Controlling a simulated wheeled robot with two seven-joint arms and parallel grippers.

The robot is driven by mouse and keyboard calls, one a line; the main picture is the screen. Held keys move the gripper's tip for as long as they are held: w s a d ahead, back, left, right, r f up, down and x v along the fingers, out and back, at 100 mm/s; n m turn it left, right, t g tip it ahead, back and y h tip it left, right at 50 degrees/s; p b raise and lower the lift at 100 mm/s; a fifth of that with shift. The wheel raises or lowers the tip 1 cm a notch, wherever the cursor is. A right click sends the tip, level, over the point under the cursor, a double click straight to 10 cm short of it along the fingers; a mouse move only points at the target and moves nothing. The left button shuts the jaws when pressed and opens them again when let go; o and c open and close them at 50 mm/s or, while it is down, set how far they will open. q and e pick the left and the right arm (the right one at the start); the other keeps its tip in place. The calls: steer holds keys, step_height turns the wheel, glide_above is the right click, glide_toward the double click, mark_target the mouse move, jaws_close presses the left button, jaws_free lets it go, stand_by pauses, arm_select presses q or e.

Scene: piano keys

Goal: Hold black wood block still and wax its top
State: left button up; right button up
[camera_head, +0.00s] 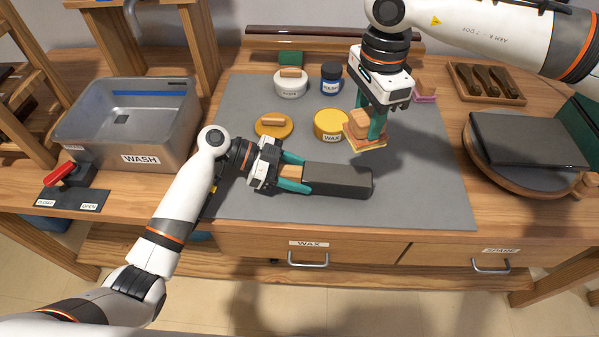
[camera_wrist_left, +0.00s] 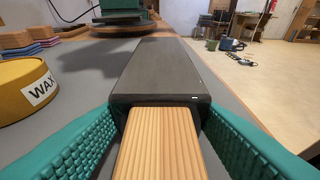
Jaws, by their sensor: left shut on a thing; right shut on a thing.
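The black wood block (camera_head: 340,181) lies flat on the grey mat, with a pale wood piece (camera_head: 291,172) at its left end. In the left wrist view the block's dark top (camera_wrist_left: 160,70) stretches away beyond the ribbed pale wood (camera_wrist_left: 160,145). My left gripper (camera_head: 300,173) is shut around this end, with a finger on each side. My right gripper (camera_head: 370,127) is shut on a wooden applicator (camera_head: 361,130) with a yellowish underside. It is above and behind the block, apart from it. The yellow wax tin (camera_head: 330,125) stands just left of the applicator.
Behind the block are a yellow disc with a wooden handle (camera_head: 273,127), a white jar (camera_head: 290,84) and a blue jar (camera_head: 331,79). A metal wash basin (camera_head: 140,125) stands left. A dark panel (camera_head: 528,139) lies on a round board at right. The mat's front right is clear.

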stand_by(0.8)
glide_above(319, 172)
steer(key=shift+a+f, duration=0.1)
steer(key=shift+f, duration=3.35)
steer(key=shift+f, duration=0.1)
steer(key=shift+f, duration=1.8)
steer(key=shift+f, duration=0.6)
